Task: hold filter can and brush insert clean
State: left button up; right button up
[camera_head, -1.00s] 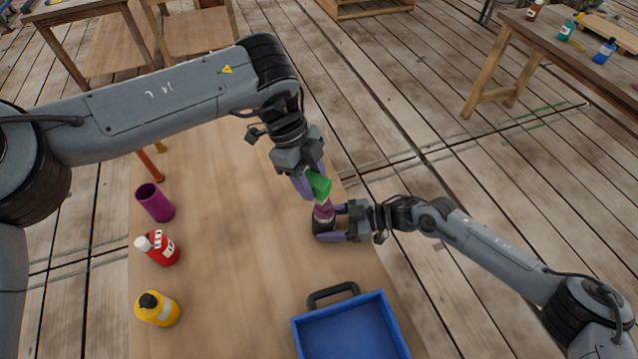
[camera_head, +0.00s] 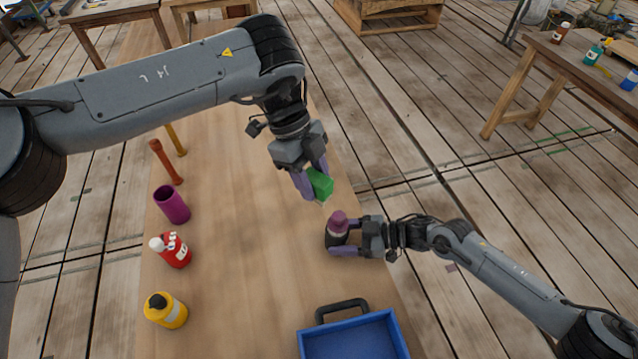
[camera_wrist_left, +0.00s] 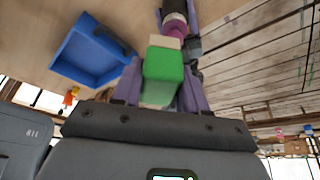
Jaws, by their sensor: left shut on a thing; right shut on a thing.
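My left gripper (camera_head: 312,183) is shut on a green brush (camera_head: 321,184) with pale bristles at its lower end. The brush also shows in the left wrist view (camera_wrist_left: 162,78), bristles toward the insert. My right gripper (camera_head: 343,236) is shut on the dark filter can (camera_head: 335,241) near the table's right edge. The purple insert (camera_head: 338,221) stands up out of the can, with a pale band below its top. In the head view the bristles are up and left of the insert, with a small gap. The right fingers partly hide the can.
A blue tray (camera_head: 353,343) with a dark handle lies in front of the can. The table's middle is clear.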

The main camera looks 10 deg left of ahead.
pick_arm(q)
jog(key=shift+w+a, duration=0.2)
jog(key=shift+w, duration=0.1)
jog(key=shift+w+r, duration=0.15)
jog(key=shift+w, duration=0.15)
jog(key=d, duration=0.1)
jog(key=d+f, duration=0.1)
jog(key=d, duration=0.1)
jog(key=d+f, duration=0.1)
jog(key=d, duration=0.1)
jog(key=shift+s+d+f, duration=0.15)
jog(key=shift+s+d, duration=0.05)
jog(key=shift+s, duration=0.2)
jog(key=shift+f, duration=1.95)
jog(key=shift+f, duration=0.65)
jog(key=shift+a, duration=0.2)
jog(key=shift+w+a, duration=0.2)
jog(key=shift+w, duration=0.1)
